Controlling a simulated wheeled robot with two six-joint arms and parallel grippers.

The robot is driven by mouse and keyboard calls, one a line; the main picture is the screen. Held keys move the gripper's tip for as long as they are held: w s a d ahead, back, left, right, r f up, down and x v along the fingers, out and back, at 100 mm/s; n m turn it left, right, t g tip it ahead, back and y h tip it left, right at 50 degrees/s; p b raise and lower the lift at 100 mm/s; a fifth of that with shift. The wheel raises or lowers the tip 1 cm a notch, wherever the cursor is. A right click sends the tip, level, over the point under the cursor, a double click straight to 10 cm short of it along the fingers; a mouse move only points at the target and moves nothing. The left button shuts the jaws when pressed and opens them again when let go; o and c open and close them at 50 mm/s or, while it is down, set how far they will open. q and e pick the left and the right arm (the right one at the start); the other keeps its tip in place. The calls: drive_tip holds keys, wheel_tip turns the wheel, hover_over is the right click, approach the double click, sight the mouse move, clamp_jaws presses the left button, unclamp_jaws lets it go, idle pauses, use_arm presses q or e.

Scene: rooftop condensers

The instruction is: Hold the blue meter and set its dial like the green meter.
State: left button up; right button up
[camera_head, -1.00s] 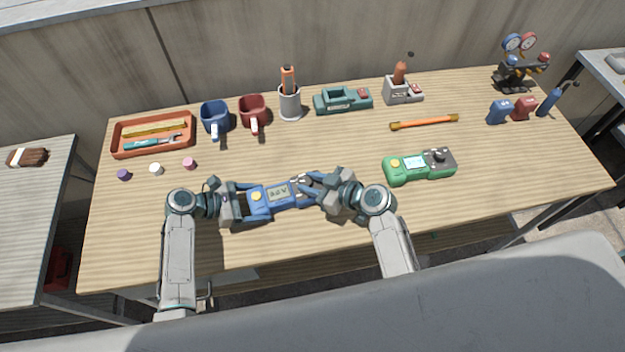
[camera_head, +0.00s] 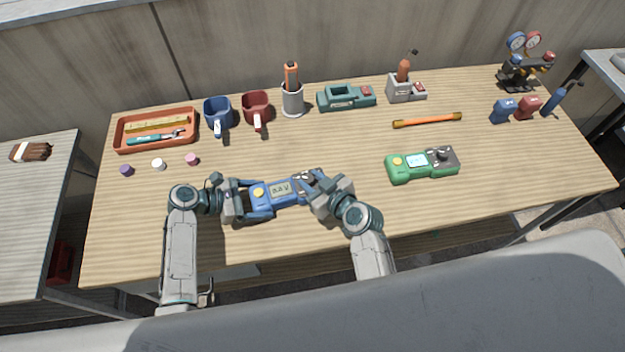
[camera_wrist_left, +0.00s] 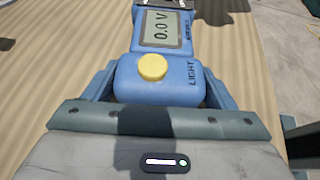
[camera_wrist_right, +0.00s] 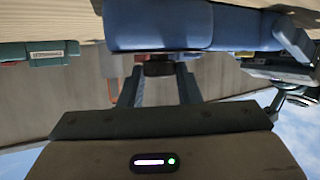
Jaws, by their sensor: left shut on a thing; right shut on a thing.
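The blue meter (camera_head: 272,202) is at the front middle of the table; its screen reads 0.0 V in the left wrist view (camera_wrist_left: 205,80). My left gripper (camera_head: 247,201) is shut around its left end, beside the yellow button. My right gripper (camera_head: 313,184) is shut on the meter's dark dial (camera_wrist_right: 158,67), seen between the fingers in the right wrist view. The dial's pointer is hidden by the fingers. The green meter (camera_head: 405,174) lies apart to the right, with its dial (camera_head: 440,156) uncovered; its setting is too small to read.
Behind are an orange tray (camera_head: 125,149), a blue mug (camera_head: 217,112), a red mug (camera_head: 255,107), a pen cup (camera_head: 292,101) and a teal device (camera_head: 346,99). Small caps lie left of the meter. The front right of the table is clear.

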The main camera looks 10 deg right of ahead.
drive_tip(key=shift+f, duration=0.1)
drive_tip(key=o, duration=1)
drive_tip(key=v, duration=1.2)
use_arm(q)
drive_tip(key=o, duration=0.9)
